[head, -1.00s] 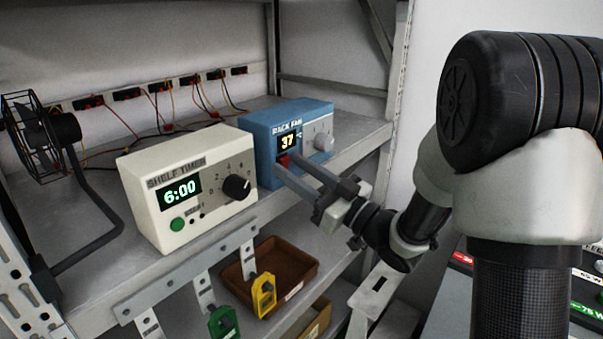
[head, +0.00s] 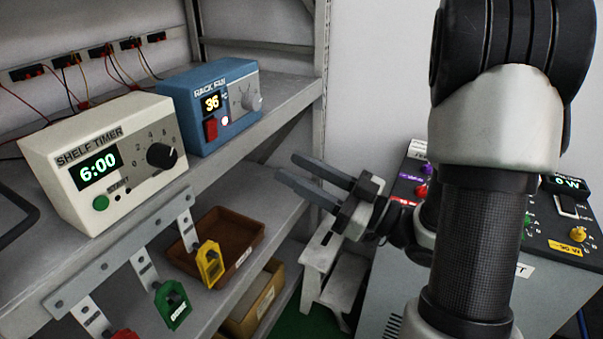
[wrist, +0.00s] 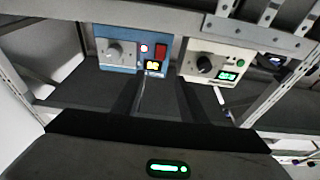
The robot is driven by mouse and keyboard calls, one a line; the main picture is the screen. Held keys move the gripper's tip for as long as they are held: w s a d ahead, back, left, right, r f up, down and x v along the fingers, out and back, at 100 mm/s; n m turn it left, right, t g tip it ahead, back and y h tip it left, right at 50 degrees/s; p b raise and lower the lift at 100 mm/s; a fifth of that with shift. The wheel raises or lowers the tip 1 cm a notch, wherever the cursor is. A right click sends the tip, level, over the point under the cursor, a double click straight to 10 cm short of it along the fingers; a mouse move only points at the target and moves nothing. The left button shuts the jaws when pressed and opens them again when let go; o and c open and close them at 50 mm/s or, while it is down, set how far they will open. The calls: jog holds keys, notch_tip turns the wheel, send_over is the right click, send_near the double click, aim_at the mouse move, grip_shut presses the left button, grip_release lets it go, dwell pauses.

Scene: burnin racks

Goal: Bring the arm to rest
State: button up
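My gripper (head: 288,167) is held in the air in front of the rack, right of the blue rack fan box (head: 182,95) and apart from it. Its two fingers are spread with nothing between them; the wrist view also shows them apart (wrist: 158,100). My arm bends down from the upper right to it. The rack fan box reads 36 and has a red switch (head: 210,129) and a lit pale lamp (head: 225,121). The cream shelf timer (head: 135,175) beside it reads 6:00.
A brown bin (head: 222,228) and a yellow tag (head: 210,264) are below the upper shelf. A green tag (head: 172,304) hangs from the bracket rail. A white step stool (head: 322,262) stands below my gripper. A grey console (head: 520,285) with coloured knobs is at the right.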

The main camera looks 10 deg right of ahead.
jog(key=shift+s+d, duration=0.1)
jog(key=shift+d, duration=0.05)
jog(key=w+d+m+t+h, duration=0.2)
jog(key=w+d+h, duration=0.2)
jog(key=w+h, duration=0.45)
jog(key=s+d+r+m+g+h, duration=0.2)
jog(key=s+d+m+h, duration=0.2)
jog(key=d+m+h, duration=0.45)
jog(key=s+a+f+g, duration=0.1)
jog(key=s+a+g, duration=0.3)
jog(key=s, duration=0.6)
jog(key=s+a+f+g, duration=0.2)
jog(key=s+a+g, duration=0.15)
jog(key=s, duration=0.55)
notch_tip(320, 180, up, 16)
jog(key=s+a+p, duration=0.1)
jog(key=p, duration=1.5)
jog(key=shift+a+r+p, duration=0.15)
jog(key=shift+a+p, duration=0.05)
jog(key=shift+p, duration=0.1)
